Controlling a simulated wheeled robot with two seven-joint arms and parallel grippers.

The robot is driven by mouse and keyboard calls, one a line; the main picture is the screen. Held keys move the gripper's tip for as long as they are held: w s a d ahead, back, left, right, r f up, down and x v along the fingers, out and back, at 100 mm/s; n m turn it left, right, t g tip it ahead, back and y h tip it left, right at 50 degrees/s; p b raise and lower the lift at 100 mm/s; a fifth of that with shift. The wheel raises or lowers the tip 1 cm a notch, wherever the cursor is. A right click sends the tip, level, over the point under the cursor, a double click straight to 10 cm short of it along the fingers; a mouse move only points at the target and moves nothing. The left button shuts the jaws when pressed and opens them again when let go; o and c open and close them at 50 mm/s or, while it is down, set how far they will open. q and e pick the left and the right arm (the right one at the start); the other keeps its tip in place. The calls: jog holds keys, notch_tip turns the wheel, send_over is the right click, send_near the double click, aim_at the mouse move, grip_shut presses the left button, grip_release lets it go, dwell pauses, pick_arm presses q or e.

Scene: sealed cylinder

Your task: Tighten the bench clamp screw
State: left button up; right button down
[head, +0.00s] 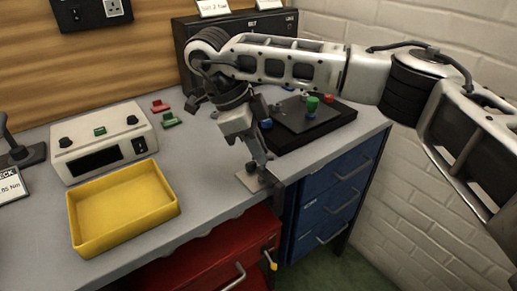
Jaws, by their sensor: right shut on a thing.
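My right gripper (259,158) reaches down from the right over the front edge of the bench. It points at the bench clamp, whose light base plate (253,180) lies flat at the bench edge. The gripper is shut on the upper part of the clamp, which seems to be its screw. The fingers and wrist hide most of the screw, so its turn and seating cannot be told. My left gripper is not in view.
A yellow tray (75,222) and a white meter box (62,152) stand left on the grey bench. Behind my gripper is a black board (330,122) with coloured knobs. Red (215,262) and blue drawers (325,205) sit below. Bare bench lies between tray and clamp.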

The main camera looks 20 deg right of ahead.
jog(key=n, duration=0.1)
jog(key=n+b, duration=0.1)
jog(key=n+t, duration=0.1)
jog(key=n, duration=0.1)
jog(key=shift+s+a+f, duration=0.1)
jog(key=shift+s+f, duration=0.2)
jog(key=shift+f, duration=0.1)
jog(key=shift+s+n+t+b, duration=0.1)
jog(key=shift+n+t+b, duration=0.4)
jog(key=shift+n, duration=0.3)
jog(key=shift+n+b, duration=0.4)
jog(key=shift+n, duration=0.4)
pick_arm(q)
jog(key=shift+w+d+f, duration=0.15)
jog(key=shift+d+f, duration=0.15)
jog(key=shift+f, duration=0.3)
pick_arm(e)
jog(key=shift+r+n+t, duration=0.1)
jog(key=shift+n+t, duration=0.2)
jog(key=shift+t, duration=0.1)
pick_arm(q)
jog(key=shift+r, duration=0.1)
pick_arm(e)
jog(key=shift+s, duration=0.1)
jog(key=c, duration=1.4)
grip_release()
jog(key=shift+c, duration=0.2)
jog(key=shift+r, duration=0.2)
